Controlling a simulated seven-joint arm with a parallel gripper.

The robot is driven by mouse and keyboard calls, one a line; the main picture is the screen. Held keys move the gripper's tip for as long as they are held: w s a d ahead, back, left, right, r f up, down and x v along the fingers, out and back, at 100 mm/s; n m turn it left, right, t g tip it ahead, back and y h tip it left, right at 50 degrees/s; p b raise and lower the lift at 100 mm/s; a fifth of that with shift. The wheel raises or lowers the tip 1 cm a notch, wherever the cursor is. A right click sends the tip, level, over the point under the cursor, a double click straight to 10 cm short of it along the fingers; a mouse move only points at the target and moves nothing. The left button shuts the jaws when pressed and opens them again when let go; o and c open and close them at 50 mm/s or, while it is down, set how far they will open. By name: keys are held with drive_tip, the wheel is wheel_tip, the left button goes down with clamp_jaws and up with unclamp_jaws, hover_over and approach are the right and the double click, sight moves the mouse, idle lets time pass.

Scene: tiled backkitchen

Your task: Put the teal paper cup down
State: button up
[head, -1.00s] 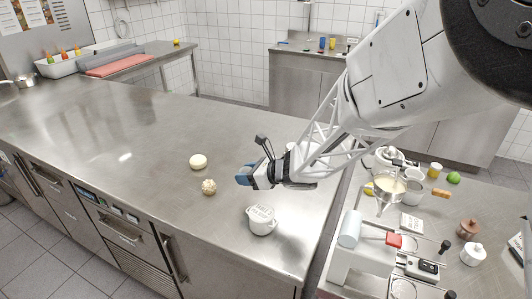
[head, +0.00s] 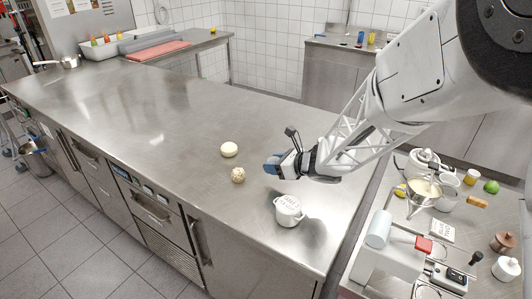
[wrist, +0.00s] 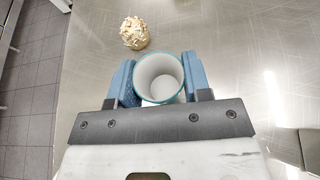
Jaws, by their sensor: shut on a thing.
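The teal paper cup (wrist: 159,78) shows in the wrist view as a round cup with a teal rim and a pale, empty inside. Its open mouth faces the wrist camera. My gripper (wrist: 159,82) has its two blue fingers closed on the cup's left and right sides. In the head view my gripper (head: 272,166) is over the right end of the steel counter (head: 150,125). The cup cannot be made out there, and I cannot tell whether its base touches the counter.
A nut-covered ball (head: 238,175) sits just left of my gripper, with a smooth pale ball (head: 229,149) behind it. A white lidded pot (head: 288,211) stands in front of my gripper near the counter's edge. The counter farther left is largely clear.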

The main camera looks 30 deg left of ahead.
hover_over(266, 160)
drive_tip(key=shift+w+f, duration=0.1)
drive_tip(key=shift+f, duration=0.5)
drive_tip(key=shift+f, duration=0.1)
idle(0.3)
drive_tip(key=shift+f, duration=1.65)
drive_tip(key=shift+f, duration=0.1)
drive_tip(key=o, duration=0.9)
drive_tip(key=shift+f, duration=0.1)
drive_tip(key=shift+r, duration=0.2)
drive_tip(key=shift+v, duration=5.95)
